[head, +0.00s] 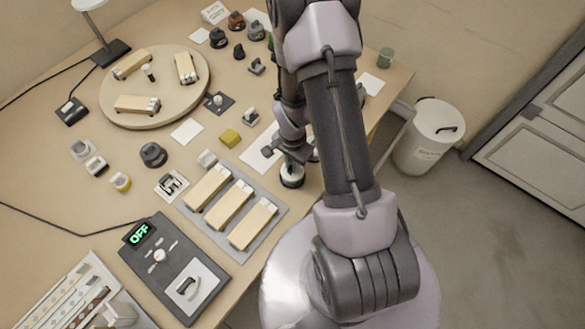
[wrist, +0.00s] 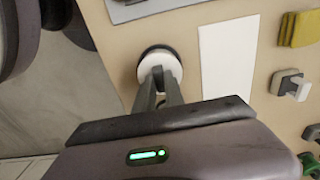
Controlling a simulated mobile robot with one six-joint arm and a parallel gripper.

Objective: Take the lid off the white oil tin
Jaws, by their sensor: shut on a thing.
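A small round thing, white on top with a dark rim, is under my gripper (head: 291,163) near the right edge of the bench; I take it for the white oil tin (head: 292,181). In the wrist view the white lid (wrist: 152,62) faces me, inside the dark rim. My gripper (wrist: 160,80) points down with its fingers close together, shut at the middle of the lid. The fingers hide the gripped part. I cannot tell whether the lid is seated or raised.
A grey tray (head: 277,222) with wooden blocks lies just left of my gripper. A white card (head: 262,150) and a yellow block (head: 230,138) are close by. A dark control box (head: 170,265) reads OFF. A labelled white bin (head: 425,150) stands on the floor.

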